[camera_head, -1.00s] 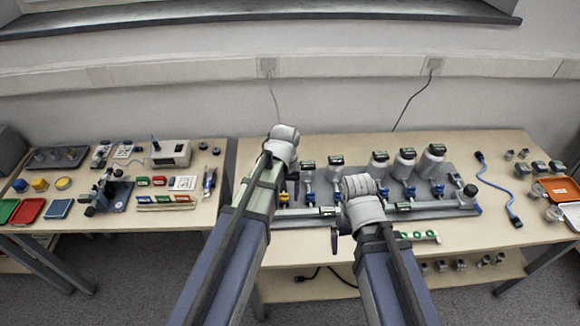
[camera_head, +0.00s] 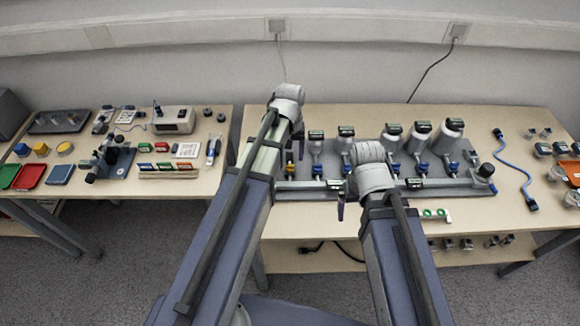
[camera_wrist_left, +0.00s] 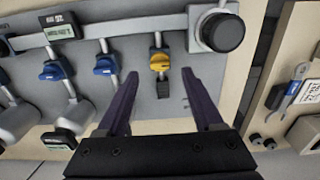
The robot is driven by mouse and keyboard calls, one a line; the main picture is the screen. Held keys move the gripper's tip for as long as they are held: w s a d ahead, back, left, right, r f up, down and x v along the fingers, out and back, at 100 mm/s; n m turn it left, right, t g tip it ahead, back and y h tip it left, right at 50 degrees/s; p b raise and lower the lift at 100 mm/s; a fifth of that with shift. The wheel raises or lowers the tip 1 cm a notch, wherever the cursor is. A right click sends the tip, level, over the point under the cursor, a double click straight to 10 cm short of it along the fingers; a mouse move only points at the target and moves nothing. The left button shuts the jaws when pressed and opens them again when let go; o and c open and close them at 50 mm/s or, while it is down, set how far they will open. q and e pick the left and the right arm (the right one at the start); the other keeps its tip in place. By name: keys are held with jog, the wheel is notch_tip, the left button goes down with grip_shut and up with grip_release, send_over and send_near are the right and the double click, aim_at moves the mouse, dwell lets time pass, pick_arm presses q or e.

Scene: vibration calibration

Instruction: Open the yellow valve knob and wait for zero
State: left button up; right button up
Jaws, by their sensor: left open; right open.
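The yellow valve knob (camera_wrist_left: 159,61) sits on the grey manifold panel (camera_wrist_left: 150,105) in the left wrist view, between and just beyond my left fingertips. My left gripper (camera_wrist_left: 158,77) is open, one purple finger on each side of the knob's line, with nothing held. In the head view my left gripper (camera_head: 297,150) is over the left end of the panel, partly hidden by its wrist. My right gripper (camera_head: 342,205) is open by the panel's front edge, mostly hidden by its arm. A small display (camera_wrist_left: 61,26) shows green, but its reading is too small to tell.
Blue valve knobs (camera_wrist_left: 55,69) stand beside the yellow one, and a black round knob (camera_wrist_left: 222,32) is close to the right finger. A blue cable (camera_head: 515,170) lies to the right. A gap separates the left table (camera_head: 195,190).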

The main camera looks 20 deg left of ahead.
aim_at(290, 165)
pick_arm(q)
notch_tip(290, 165, down, 4)
jog(key=b, duration=0.3)
jog(key=shift+f, duration=0.15)
pick_arm(e)
notch_tip(290, 165, down, 4)
jog(key=shift+f, duration=0.1)
pick_arm(q)
grip_shut()
